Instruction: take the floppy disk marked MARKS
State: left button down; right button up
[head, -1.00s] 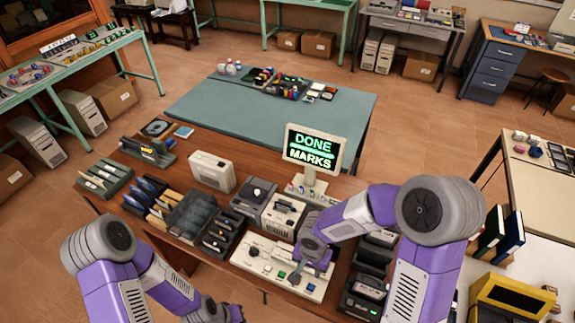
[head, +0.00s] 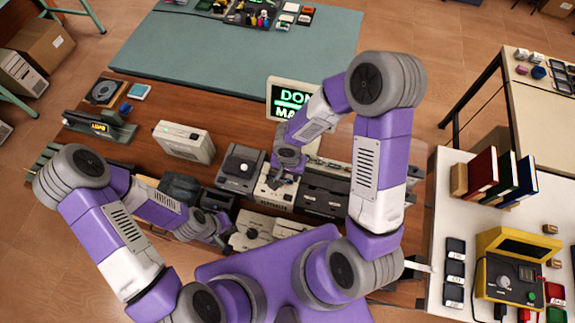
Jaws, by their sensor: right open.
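A monitor (head: 282,101) at the back of the brown desk shows green text, partly covered by my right arm; "DON" and "MA" can be read. My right gripper (head: 284,176) is open over a beige drive unit (head: 274,196) in front of the monitor. I cannot make out a disk between its fingers, and no disk label reading MARKS is legible. My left gripper (head: 218,238) is low over the front of the desk, beside a beige button panel (head: 250,232); its fingers are too small to judge.
A dark grey unit (head: 240,168) stands left of the drive, and dark units (head: 322,192) stand right. A beige box (head: 184,142) sits further left. The right table holds binders (head: 483,172), dark squares with pale labels (head: 455,248) and a yellow device (head: 512,250).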

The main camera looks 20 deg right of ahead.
pick_arm(q)
jog(key=shift+w+f, duration=0.1)
jog(key=shift+f, duration=0.15)
pick_arm(e)
jog(key=shift+w+f, duration=0.1)
jog(key=shift+f, duration=1.2)
grip_shut()
jog(key=shift+r, duration=0.1)
